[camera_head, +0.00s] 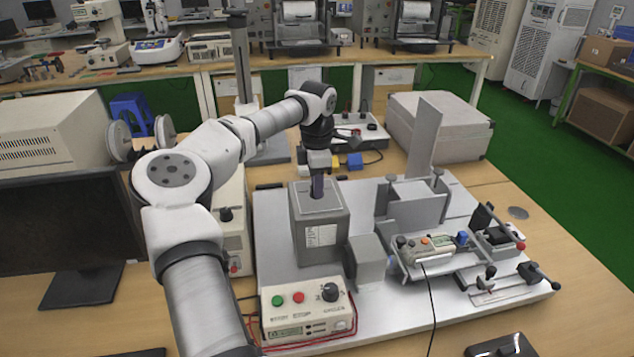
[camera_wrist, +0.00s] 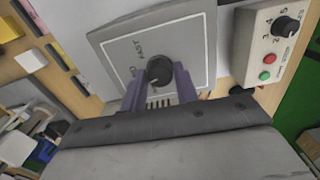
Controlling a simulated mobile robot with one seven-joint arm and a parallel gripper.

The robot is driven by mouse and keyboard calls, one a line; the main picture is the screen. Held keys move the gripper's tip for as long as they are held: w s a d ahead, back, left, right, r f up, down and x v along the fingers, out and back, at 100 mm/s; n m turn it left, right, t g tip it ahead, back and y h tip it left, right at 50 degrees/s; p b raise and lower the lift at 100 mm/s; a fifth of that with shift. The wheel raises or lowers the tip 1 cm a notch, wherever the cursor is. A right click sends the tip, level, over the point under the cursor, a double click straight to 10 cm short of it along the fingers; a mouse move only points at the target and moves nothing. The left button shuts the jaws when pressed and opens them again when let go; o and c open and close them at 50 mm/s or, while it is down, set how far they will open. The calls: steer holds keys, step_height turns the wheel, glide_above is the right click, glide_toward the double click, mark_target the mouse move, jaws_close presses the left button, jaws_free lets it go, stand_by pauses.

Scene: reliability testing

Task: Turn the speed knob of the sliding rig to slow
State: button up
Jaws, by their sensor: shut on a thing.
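A grey box (camera_head: 320,228) stands on the rig's plate, left of the sliding parts. In the wrist view its top panel (camera_wrist: 120,45) carries a small black knob (camera_wrist: 159,69) and lettering that looks like "FAST". My gripper (camera_head: 317,188) points down onto this top. In the wrist view its purple fingers (camera_wrist: 162,78) stand on either side of the knob, closed on it. The knob's pointer is too small to read, and in the head view the fingers hide the knob. The sliding rig (camera_head: 425,240) lies to the right.
A white control box (camera_head: 308,310) with a green button, a red button and a black dial (camera_head: 329,292) stands in front; it also shows in the wrist view (camera_wrist: 270,40). A monitor (camera_head: 75,225) is at left. A grey case (camera_head: 437,128) sits behind.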

steer(key=n, duration=0.4)
steer(key=shift+n, duration=0.3)
steer(key=n+b, duration=0.1)
steer(key=n, duration=0.3)
steer(key=shift+n, duration=0.4)
steer(key=o, duration=1)
step_height(320, 180, up, 14)
steer(key=shift+f+b, duration=0.1)
steer(key=shift+b, duration=1.05)
